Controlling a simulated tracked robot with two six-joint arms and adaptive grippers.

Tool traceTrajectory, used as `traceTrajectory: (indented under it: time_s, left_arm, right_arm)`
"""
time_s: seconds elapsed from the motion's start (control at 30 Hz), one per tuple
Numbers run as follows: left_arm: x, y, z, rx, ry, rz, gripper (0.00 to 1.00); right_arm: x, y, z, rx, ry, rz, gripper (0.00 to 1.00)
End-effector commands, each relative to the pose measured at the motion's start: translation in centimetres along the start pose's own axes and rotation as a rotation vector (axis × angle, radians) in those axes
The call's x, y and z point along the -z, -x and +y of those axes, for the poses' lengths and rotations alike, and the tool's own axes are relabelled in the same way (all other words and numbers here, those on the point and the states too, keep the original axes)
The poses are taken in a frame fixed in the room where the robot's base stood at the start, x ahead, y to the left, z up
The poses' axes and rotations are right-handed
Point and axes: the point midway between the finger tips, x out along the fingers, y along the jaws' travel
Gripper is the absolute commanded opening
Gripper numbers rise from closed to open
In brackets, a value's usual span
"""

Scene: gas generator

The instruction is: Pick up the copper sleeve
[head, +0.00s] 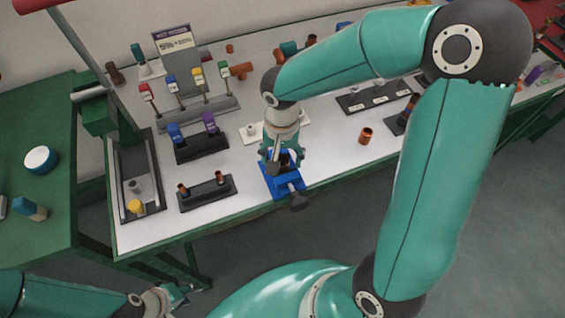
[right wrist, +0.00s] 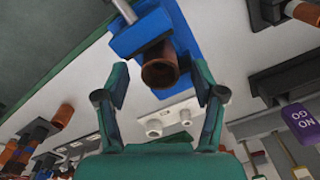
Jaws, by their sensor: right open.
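A copper-coloured sleeve (right wrist: 160,73) stands in a blue vise (head: 283,187); its open, dark end faces the right wrist camera. The vise also shows in the right wrist view (right wrist: 180,45). My right gripper (head: 282,158) is above the vise, pointing down, and mostly hides the sleeve in the head view. In the right wrist view its two fingers (right wrist: 160,68) are spread, one on each side of the sleeve, with gaps between. Another copper sleeve (head: 365,135) stands loose on the table to the right. My left gripper (head: 176,298) is low at the left, away from the table; its jaws are unclear.
A black holder (head: 207,194) with two small copper pieces stands left of the vise. A dark tray (head: 368,98) lies at the back right. Bare table surrounds the loose sleeve.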

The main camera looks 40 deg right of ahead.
Motion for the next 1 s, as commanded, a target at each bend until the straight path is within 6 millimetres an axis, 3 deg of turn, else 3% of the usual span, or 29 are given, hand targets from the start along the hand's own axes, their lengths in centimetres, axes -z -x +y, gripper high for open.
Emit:
traceTrajectory:
  time_s: [0.03, 0.43, 0.77, 1.0]
  left_arm:
    - [0.0, 0.0, 0.0, 0.0, 0.0, 0.0, 0.4]
    - [0.0, 0.0, 0.0, 0.0, 0.0, 0.0, 0.4]
    - [0.0, 0.0, 0.0, 0.0, 0.0, 0.0, 0.4]
    - [0.0, 0.1, 0.0, 0.0, 0.0, 0.0, 0.4]
  right_arm:
    - [0.0, 0.0, 0.0, 0.0, 0.0, 0.0, 0.69]
    - [0.0, 0.1, 0.0, 0.0, 0.001, 0.001, 0.04]
    - [0.1, 0.4, -0.1, 0.001, 0.001, 0.002, 0.04]
    - [0.1, 2.5, -0.1, 0.004, 0.0, 0.005, 0.04]
